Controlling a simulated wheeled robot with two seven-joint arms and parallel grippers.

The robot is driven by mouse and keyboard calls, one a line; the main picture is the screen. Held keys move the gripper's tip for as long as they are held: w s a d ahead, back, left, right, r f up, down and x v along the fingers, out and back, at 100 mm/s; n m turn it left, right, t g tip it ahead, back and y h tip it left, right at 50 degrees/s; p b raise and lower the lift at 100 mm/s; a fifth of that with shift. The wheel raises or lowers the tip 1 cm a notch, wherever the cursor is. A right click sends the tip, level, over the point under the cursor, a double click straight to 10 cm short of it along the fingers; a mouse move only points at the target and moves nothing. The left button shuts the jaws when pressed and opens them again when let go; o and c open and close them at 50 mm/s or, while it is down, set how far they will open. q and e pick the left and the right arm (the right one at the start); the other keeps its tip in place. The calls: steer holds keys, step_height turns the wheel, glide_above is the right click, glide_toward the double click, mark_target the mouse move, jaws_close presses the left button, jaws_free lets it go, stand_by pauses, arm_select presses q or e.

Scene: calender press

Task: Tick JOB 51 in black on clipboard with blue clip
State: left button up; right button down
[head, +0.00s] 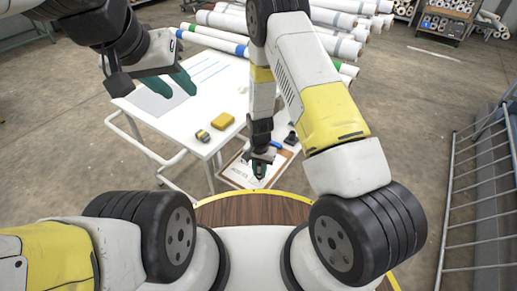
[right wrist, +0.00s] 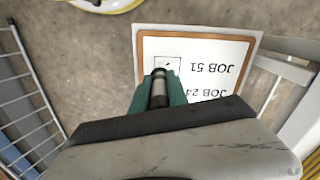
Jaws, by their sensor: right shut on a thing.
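A small dark mark shows in the box (right wrist: 158,72) beside JOB 51. My right gripper (head: 260,168) is over the sheet, shut on a dark marker (right wrist: 159,88) that points toward this box. I cannot tell whether its tip touches the paper. My left gripper (head: 178,84) is open and empty above the table.
The white table (head: 180,130) carries a yellow block (head: 222,121), a small yellow and black item (head: 203,136) and a sheet with blue lines (head: 205,72). Large rolls (head: 225,22) lie behind it. A metal railing (head: 480,190) stands at the right.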

steer(key=shift+r, duration=3)
